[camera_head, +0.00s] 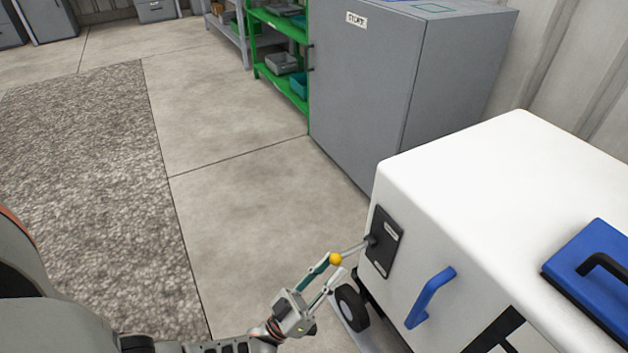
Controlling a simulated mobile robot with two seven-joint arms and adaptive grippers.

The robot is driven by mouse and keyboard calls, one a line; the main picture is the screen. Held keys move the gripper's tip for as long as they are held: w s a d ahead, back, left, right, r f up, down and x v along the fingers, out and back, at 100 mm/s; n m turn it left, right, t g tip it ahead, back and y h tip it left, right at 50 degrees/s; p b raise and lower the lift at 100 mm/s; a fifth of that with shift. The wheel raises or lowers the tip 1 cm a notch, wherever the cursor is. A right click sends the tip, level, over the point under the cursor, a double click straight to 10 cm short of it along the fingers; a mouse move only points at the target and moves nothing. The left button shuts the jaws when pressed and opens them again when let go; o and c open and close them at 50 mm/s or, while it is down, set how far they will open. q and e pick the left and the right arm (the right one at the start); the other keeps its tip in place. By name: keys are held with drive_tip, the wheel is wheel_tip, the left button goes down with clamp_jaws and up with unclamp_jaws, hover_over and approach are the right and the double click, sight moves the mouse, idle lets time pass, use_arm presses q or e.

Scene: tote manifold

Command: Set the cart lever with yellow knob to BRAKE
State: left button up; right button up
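The cart (460,160) is a white box-shaped body at the right, with a black wheel (351,307) below its near left corner. A dark lever plate (384,242) is on its side face. A grey lever (354,247) sticks out from the plate to the left and ends in a yellow knob (336,258). My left gripper (328,273) reaches up from the bottom, its fingers apart and their tips at the knob. I cannot tell whether they touch it. The plate's small labels are too small to read. My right gripper is not in view.
A blue handle (430,297) is on the cart's side, and a blue lid with a black handle (590,275) is on top. A grey cabinet (365,90) and a green shelf (278,30) stand behind. The floor (250,200) left of the cart is clear.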

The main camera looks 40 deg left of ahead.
use_arm(q)
drive_tip(key=v, duration=0.7)
